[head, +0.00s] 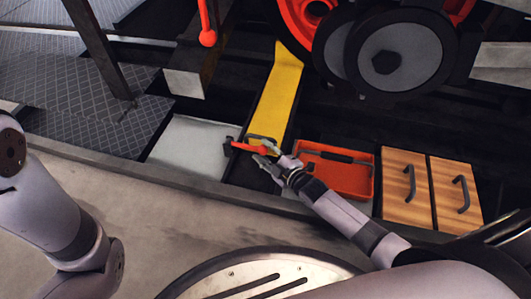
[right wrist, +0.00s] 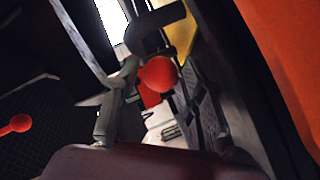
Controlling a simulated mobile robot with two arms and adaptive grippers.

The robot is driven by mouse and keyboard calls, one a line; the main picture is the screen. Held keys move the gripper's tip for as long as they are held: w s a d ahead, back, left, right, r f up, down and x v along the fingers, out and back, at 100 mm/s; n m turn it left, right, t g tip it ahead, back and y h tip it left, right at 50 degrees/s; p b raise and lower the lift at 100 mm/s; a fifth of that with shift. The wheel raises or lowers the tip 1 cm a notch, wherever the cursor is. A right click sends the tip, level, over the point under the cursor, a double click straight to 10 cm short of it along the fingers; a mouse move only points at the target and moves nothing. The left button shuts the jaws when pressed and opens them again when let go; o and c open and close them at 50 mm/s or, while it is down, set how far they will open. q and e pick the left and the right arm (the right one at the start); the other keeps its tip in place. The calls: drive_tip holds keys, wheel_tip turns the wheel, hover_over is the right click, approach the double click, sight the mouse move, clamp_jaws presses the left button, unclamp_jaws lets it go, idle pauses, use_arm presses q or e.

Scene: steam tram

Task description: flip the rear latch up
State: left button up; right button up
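A red handle (head: 248,148), which looks like the rear latch, lies sideways at the lower end of the yellow strip in the head view. In the right wrist view its round red knob (right wrist: 158,73) shows between the fingers. My right gripper (head: 264,152) is at this handle, with its fingers apart on either side. The right wrist view also shows a gap between the fingers and the knob, so I see no firm grip. The latch's mount is partly hidden by the fingers. My left arm shows at the left edge, but its gripper is out of view.
A red tray (head: 336,192) with a dark tool lies right of the gripper, beside wooden drawers (head: 405,192) with dark handles. A yellow strip (head: 277,95) runs up behind. Another red-knobbed lever (head: 207,38) hangs above. Dark wheels (head: 393,57) stand at the upper right.

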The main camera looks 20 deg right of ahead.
drive_tip(key=shift+c, duration=0.2)
clamp_jaws()
idle(0.4)
